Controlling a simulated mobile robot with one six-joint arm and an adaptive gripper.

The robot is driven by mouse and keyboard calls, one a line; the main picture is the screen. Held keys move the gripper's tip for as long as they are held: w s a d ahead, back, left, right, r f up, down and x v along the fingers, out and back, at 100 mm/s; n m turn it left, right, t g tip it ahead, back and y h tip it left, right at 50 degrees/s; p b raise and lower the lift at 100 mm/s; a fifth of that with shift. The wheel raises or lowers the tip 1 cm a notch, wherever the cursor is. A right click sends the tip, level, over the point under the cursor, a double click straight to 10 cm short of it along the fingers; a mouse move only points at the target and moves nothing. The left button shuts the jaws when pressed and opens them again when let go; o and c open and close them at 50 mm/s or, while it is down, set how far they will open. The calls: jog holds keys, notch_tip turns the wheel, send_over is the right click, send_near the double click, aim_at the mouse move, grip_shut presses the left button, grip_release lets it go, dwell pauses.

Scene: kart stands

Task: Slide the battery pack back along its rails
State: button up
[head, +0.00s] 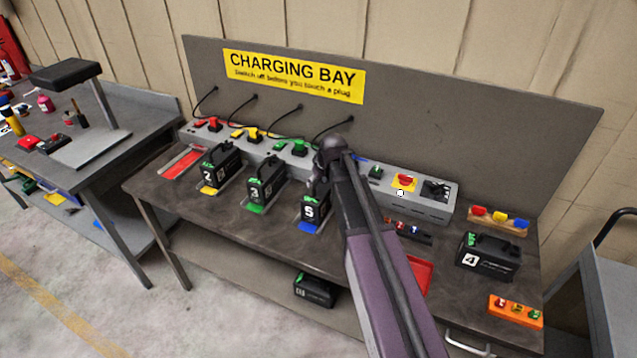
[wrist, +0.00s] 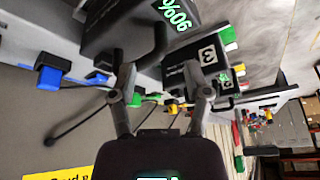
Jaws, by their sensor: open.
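Three black battery packs stand on coloured rails along the charging bench: pack 2 (head: 221,168) on yellow, pack 3 (head: 264,182) on green, and a pack whose mark reads like S or 5 (head: 311,210) on blue. A red rail slot (head: 182,163) at the left is empty. My gripper (wrist: 163,76) is open, its two fingers apart with nothing between them. In the head view my arm hides part of the blue-rail pack. In the wrist view a pack showing 90% (wrist: 115,28), with a dark handle, is close above the fingers; pack 3 (wrist: 190,77) lies beyond.
A grey charger strip (head: 275,152) with coloured plugs and cables runs behind the packs. Pack 4 (head: 488,258), an orange block (head: 515,311) and a plug holder (head: 497,220) sit at the right. Another pack (head: 315,290) lies on the lower shelf. A workbench (head: 60,150) stands left.

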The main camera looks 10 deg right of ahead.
aim_at(314, 188)
jog(key=shift+b+x, duration=2.2)
jog(key=shift+x, duration=0.5)
grip_shut()
jog(key=shift+s+a, duration=0.1)
jog(key=shift+s, duration=0.1)
jog(key=shift+s+a, duration=0.65)
jog(key=shift+s, duration=0.25)
jog(key=shift+s+a, duration=0.55)
jog(key=shift+s, duration=0.2)
grip_release()
